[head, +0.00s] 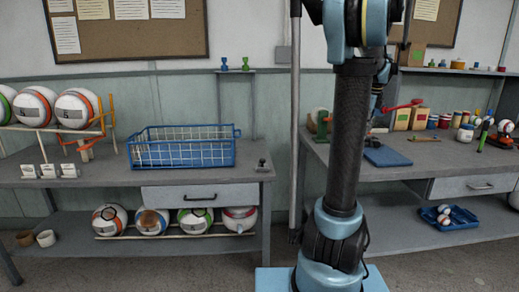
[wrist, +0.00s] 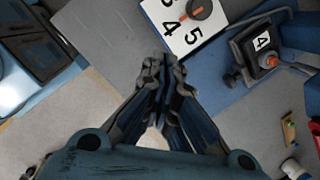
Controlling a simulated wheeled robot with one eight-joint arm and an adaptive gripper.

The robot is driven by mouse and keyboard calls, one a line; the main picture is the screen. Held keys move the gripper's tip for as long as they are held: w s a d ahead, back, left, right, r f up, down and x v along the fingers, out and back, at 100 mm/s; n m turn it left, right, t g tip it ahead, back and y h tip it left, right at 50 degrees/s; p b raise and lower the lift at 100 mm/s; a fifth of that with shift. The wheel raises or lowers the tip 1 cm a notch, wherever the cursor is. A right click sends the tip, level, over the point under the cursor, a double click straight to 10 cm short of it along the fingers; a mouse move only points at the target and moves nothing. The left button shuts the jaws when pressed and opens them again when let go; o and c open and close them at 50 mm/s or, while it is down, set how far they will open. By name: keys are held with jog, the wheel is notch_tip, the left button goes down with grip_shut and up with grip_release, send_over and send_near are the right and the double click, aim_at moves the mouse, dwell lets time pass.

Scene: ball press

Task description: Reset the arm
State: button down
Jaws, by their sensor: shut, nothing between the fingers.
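My gripper (wrist: 163,80) shows in the wrist view with its fingertips together, shut and empty. It points at a gap between a grey surface and a blue surface. My arm stands upright in the head view, in front of the right workbench. The gripper itself cannot be made out clearly in the head view, as the arm's upper links hide that part.
A blue wire basket (head: 182,152) stands on the left bench (head: 100,183), beside several balls on a rack. The right bench (head: 385,170) holds a red-handled press (head: 403,106), jars and boxes. A white numbered dial plate (wrist: 185,25) is near my fingertips.

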jog(key=s+a+f+n, duration=0.3)
jog(key=s+a+n, duration=0.45)
jog(key=a, duration=0.35)
jog(key=s+a+f+n, duration=0.7)
jog(key=s+f+n, duration=0.2)
jog(key=s, duration=0.2)
jog(key=s+a+f+n, duration=0.7)
jog(key=s+f+n, duration=0.1)
jog(key=s+n, duration=0.2)
jog(key=shift+s+f, duration=0.35)
jog(key=shift+s, duration=0.5)
jog(key=shift+w+f, duration=0.2)
jog(key=shift+w, duration=0.25)
